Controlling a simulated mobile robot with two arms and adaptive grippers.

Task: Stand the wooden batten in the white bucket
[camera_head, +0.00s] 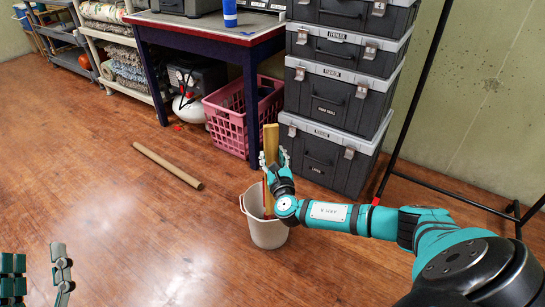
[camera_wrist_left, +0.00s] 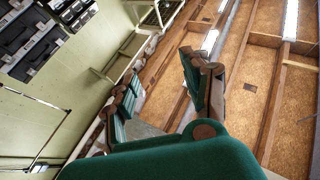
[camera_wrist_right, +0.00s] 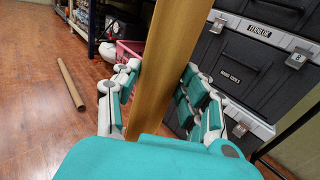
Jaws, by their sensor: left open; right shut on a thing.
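The wooden batten (camera_head: 271,145) is held nearly upright by my right gripper (camera_head: 272,165), which is shut on it. In the right wrist view the batten (camera_wrist_right: 172,50) runs between the two fingers and out of the top of the picture. The white bucket (camera_head: 265,233) stands on the floor just below this gripper. The batten's lower part shows at the bucket's mouth, partly hidden by the gripper; I cannot tell whether its end touches the bottom. My left gripper (camera_head: 38,274) is open and empty at the lower left, far from the bucket.
A brown pole (camera_head: 167,165) lies on the floor to the left. Stacked dark toolboxes (camera_head: 335,100), a pink crate (camera_head: 229,122) and a workbench (camera_head: 200,30) stand behind the bucket. A thin black stand (camera_head: 418,95) is at right.

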